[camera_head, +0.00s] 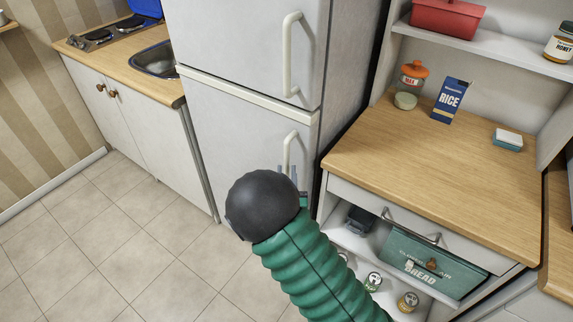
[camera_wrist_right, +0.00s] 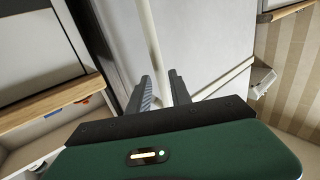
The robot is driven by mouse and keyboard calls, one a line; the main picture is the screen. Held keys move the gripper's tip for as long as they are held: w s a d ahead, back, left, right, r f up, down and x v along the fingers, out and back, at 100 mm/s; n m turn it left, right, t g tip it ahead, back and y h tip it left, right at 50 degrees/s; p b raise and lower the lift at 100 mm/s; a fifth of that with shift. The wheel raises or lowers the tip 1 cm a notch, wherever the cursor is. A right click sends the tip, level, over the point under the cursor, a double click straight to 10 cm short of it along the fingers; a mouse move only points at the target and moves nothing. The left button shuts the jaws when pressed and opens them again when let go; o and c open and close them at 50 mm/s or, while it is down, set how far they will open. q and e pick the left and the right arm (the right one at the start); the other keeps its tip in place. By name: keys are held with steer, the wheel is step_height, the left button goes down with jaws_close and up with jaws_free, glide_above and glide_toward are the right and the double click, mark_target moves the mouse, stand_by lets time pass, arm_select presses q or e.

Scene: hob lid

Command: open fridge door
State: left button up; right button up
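The white fridge has an upper door (camera_head: 235,45) and a lower door (camera_head: 235,135), both shut. The upper door has a vertical white handle (camera_head: 289,55). A second handle (camera_head: 287,150) is on the lower door, its lower end hidden by my right arm. My right gripper (camera_head: 288,174) is at that lower handle. In the right wrist view its two fingers (camera_wrist_right: 159,85) are apart, with the white handle bar (camera_wrist_right: 149,35) running down between them. I cannot tell whether they touch it. My left gripper is in neither view.
A wooden counter (camera_head: 430,160) with a drawer and shelves stands close on the fridge's right, near my right arm. A sink cabinet (camera_head: 135,110) stands on its left. The tiled floor (camera_head: 130,240) in front of the fridge and the sink cabinet is clear.

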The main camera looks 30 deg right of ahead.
mark_target(287, 164)
steer(key=x, duration=0.5)
steer(key=shift+f, duration=0.1)
steer(key=shift+c, duration=0.4)
jaws_close()
stand_by(0.9)
